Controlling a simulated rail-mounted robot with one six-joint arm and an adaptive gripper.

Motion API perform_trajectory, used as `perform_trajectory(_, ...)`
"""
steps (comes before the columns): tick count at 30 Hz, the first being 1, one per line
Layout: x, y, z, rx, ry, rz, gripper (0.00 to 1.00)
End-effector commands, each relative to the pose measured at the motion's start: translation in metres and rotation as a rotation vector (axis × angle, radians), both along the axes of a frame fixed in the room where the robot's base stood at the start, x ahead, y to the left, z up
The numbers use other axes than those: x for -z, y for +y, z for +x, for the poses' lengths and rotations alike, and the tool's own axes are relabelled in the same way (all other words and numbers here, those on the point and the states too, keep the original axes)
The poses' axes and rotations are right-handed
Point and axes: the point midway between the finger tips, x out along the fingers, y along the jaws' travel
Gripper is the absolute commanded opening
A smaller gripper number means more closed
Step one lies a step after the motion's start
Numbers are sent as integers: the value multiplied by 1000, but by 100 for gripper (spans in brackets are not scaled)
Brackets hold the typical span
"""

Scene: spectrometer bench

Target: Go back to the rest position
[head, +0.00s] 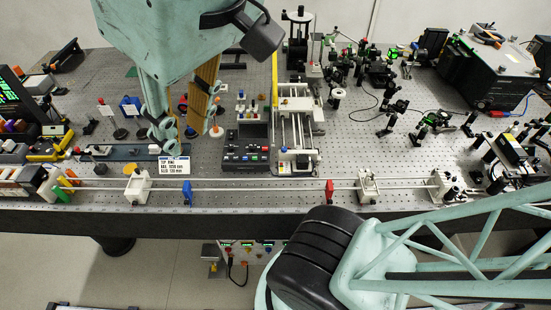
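My gripper (181,138) hangs from the teal wrist at the top left of the head view, pointing down over the left part of the bench. Its two fingers stand apart, with bench showing between them, and I see nothing held there. The inner face of the right finger is brown. A white label card (174,166) with black print is just below the fingertips in the picture. I cannot tell the height of the fingertips above the bench.
The perforated bench (235,85) is crowded. A rail (250,188) with white carriages, a blue marker (187,191) and a red marker (329,191) runs along its front. A dark control box (246,151) sits mid-bench. Optics mounts (375,72) fill the right; a black instrument (490,75) stands behind.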

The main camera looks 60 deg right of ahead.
Motion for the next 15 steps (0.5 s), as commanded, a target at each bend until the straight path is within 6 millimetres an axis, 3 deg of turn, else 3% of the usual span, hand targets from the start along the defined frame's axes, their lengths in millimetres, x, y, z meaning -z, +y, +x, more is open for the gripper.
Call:
perform_trajectory(1, 15, 0, -9, 20, 29, 15, 23)
perform_trajectory(8, 27, 0, -8, 17, 25, 14, 23)
perform_trajectory(15, 53, 1, -6, 16, 22, 13, 23)
